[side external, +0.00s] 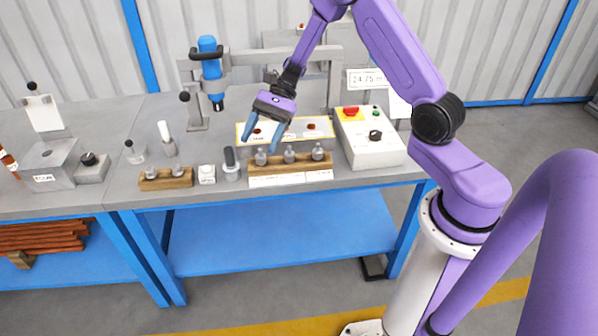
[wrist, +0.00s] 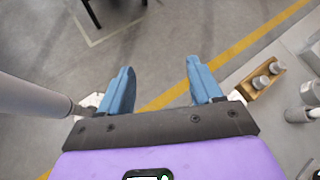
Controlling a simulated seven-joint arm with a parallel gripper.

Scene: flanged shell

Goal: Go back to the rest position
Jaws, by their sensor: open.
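My gripper (side external: 264,136) is above the front part of the grey workbench (side external: 225,140) in the side external view, its blue fingers spread and pointing down. Nothing shows between the fingers. In the wrist view my gripper (wrist: 158,85) is also open and empty, with the floor and a yellow line beyond the fingertips. A wooden block with several metal pieces (side external: 290,165) stands on the bench below and right of the fingertips. I cannot tell the exact gap between them.
A control box (side external: 368,140) with a red button stands right of the gripper. A blue-topped press (side external: 210,70) stands to the left. A smaller wooden block (side external: 165,180) and small parts line the bench front. Open floor (wrist: 150,40) lies in front.

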